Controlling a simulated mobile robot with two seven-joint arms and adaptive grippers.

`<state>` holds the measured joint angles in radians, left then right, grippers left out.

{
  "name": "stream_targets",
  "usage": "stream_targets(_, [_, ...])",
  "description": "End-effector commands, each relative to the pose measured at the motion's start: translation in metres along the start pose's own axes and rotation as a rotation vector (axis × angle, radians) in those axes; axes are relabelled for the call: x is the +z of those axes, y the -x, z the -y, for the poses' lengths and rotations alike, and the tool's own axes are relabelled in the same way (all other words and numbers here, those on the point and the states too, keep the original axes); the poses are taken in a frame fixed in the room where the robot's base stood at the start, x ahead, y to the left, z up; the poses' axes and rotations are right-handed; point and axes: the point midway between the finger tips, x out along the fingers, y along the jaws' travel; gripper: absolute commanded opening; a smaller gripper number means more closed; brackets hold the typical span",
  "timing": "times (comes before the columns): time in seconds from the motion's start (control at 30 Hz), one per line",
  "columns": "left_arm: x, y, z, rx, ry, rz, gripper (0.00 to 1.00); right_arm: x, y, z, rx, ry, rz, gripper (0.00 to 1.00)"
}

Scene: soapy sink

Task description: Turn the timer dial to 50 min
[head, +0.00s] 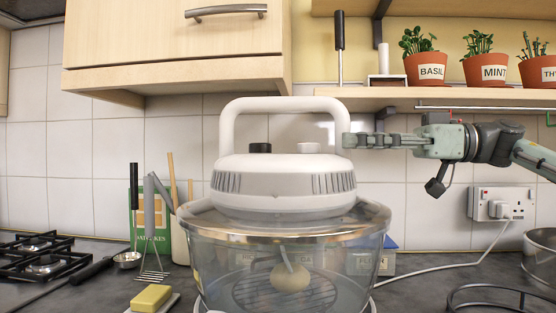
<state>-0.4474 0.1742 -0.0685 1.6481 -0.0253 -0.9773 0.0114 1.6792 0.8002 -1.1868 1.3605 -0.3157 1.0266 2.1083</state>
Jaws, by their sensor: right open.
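A halogen oven with a white domed lid (283,192) stands on the worktop in the middle of the head view. Two knobs rise from the lid top: a black one (260,148) on the left and a white one (308,148) on the right. I cannot tell which is the timer dial, and no minute marks are readable. My right gripper (350,140) comes in from the right, open and level. Its fingertips are at the right post of the white handle (337,115), right of the white knob; I cannot tell whether they touch the post. My left gripper is not in view.
The glass bowl (215,265) holds a wire rack and a round pale item. Left are a yellow block (151,299), utensils and a gas hob (40,255). A shelf (470,98) with potted herbs is above my right arm. A socket (502,204) is below it.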

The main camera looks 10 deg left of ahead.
Motion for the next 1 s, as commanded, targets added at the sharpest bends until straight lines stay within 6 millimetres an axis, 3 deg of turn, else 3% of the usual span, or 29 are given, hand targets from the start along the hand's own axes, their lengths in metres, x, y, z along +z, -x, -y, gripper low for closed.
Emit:
stream_targets(0.1, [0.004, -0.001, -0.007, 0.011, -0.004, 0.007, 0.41, 0.004, -0.014, 0.003, -0.012, -0.010, 0.018, 0.53])
stream_targets(0.5, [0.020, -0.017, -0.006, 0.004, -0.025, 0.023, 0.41, 0.003, -0.072, 0.003, -0.008, -0.008, 0.014, 0.53])
stream_targets(0.87, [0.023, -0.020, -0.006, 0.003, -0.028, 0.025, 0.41, 0.004, -0.080, 0.002, -0.006, -0.009, 0.012, 0.53])
stream_targets(1.0, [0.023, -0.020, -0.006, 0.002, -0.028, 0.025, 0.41, 0.004, -0.080, 0.002, -0.006, -0.009, 0.012, 0.39])
